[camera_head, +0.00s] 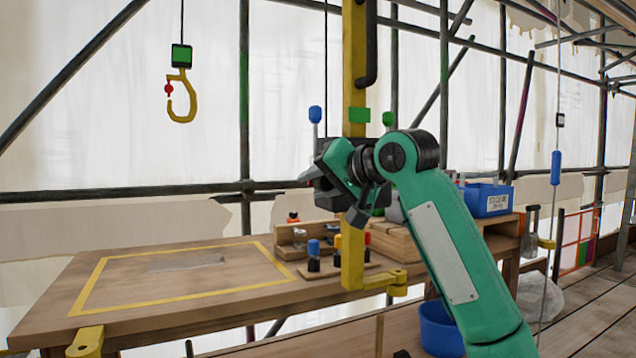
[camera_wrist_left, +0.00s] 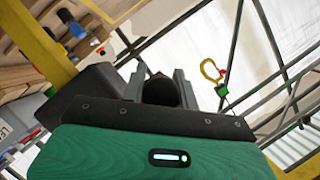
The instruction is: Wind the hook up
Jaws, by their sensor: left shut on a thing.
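The yellow hook (camera_head: 182,98) hangs from a thin cable at the upper left of the head view, under a green-and-black block (camera_head: 181,56), with a small red ball at its side. It also shows in the wrist view (camera_wrist_left: 211,70). It hangs clear above the bench. My left gripper (camera_head: 343,188) is in front of the yellow post (camera_head: 354,75). It is shut on a dark rounded piece (camera_wrist_left: 160,92), seen between its fingers in the wrist view. The gripper hides most of this piece and any winch behind it in the head view. My right gripper is not in view.
The wooden bench (camera_head: 52,312) has a yellow-outlined area, mostly clear. Small blue, black and red-topped pieces stand near the post's foot. A blue bin (camera_head: 487,199) stands at right; a blue bucket (camera_head: 440,328) is lower. Scaffold tubes cross behind.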

